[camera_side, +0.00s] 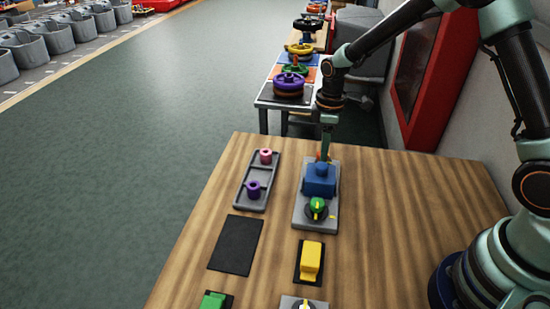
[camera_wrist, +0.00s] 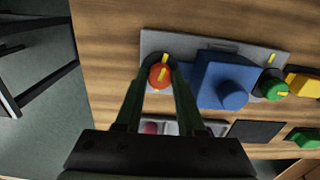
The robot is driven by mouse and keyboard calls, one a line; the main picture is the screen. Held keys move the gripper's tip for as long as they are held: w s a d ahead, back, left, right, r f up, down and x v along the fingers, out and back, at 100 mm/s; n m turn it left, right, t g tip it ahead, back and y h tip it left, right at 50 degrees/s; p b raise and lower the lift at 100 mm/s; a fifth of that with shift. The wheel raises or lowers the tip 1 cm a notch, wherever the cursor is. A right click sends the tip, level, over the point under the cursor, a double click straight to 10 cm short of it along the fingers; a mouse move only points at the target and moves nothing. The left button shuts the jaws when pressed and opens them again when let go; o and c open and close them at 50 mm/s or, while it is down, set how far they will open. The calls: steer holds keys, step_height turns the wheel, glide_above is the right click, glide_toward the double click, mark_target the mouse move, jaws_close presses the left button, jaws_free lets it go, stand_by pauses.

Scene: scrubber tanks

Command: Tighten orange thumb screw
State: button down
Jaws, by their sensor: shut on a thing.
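The orange thumb screw (camera_wrist: 160,76) stands at one end of a grey plate, with a yellow mark on its top. My gripper (camera_wrist: 161,84) is shut on it, one finger on each side. In the side view my gripper (camera_side: 325,150) reaches down to the far end of the grey plate (camera_side: 302,213). The orange screw is mostly hidden there behind the blue block (camera_side: 319,180). Next to the screw on the same plate are the blue block and a green knob (camera_side: 317,206) with a yellow pointer.
A grey tray (camera_side: 242,197) with a pink and a purple piece lies left of the plate. A black mat (camera_side: 236,245) and a yellow block (camera_side: 311,259) are nearer. A second table with coloured handwheels (camera_side: 289,82) stands behind.

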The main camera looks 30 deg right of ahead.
steer(key=m, duration=0.4)
steer(key=shift+r+m, duration=0.1)
steer(key=shift+m, duration=0.2)
steer(key=m, duration=0.4)
steer(key=shift+a+m, duration=0.1)
steer(key=shift+m, duration=0.2)
steer(key=m, duration=0.4)
steer(key=shift+w+m, duration=0.1)
steer(key=shift+m, duration=0.2)
steer(key=m, duration=1.1)
steer(key=shift+w+m, duration=0.1)
steer(key=shift+m, duration=0.3)
steer(key=m, duration=0.3)
steer(key=shift+m, duration=2.2)
